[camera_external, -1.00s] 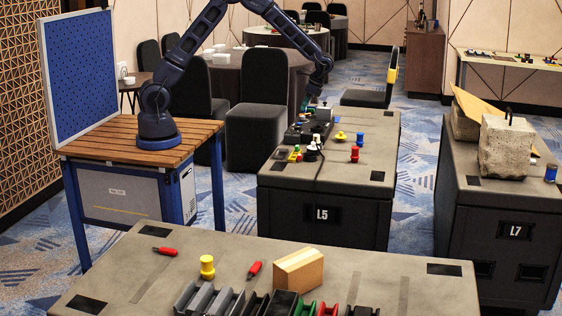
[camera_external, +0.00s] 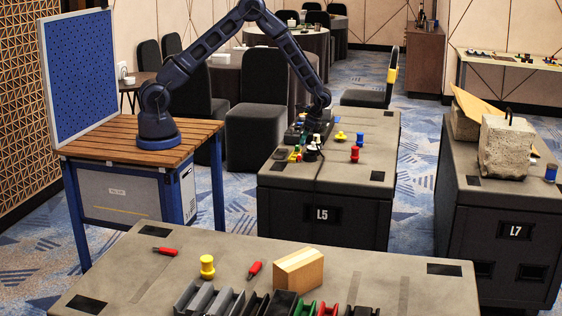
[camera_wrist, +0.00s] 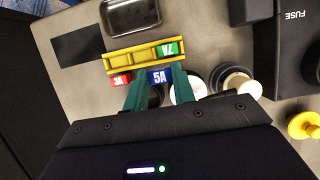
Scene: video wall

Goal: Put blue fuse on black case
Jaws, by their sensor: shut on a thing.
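In the wrist view the blue fuse (camera_wrist: 159,77), marked 5A, is between the green fingertips of my gripper (camera_wrist: 160,85), which is shut on it. The fuse is right beside a yellow holder (camera_wrist: 125,60) that carries a green fuse (camera_wrist: 168,49); a red fuse (camera_wrist: 121,80) is to its left. A small shiny black case (camera_wrist: 130,16) lies beyond the holder, and a larger black box marked FUSE (camera_wrist: 285,55) is at the right; I cannot tell which is the task's black case. In the external view my gripper (camera_external: 313,128) is low over table L5; the blue fuse is too small to tell.
Table L5 (camera_external: 345,180) also bears a yellow knob (camera_external: 340,136), red and blue pegs (camera_external: 355,152) and black and white knobs close to my gripper. A black strip (camera_wrist: 78,45) lies at the left in the wrist view. The table's right side is mostly clear.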

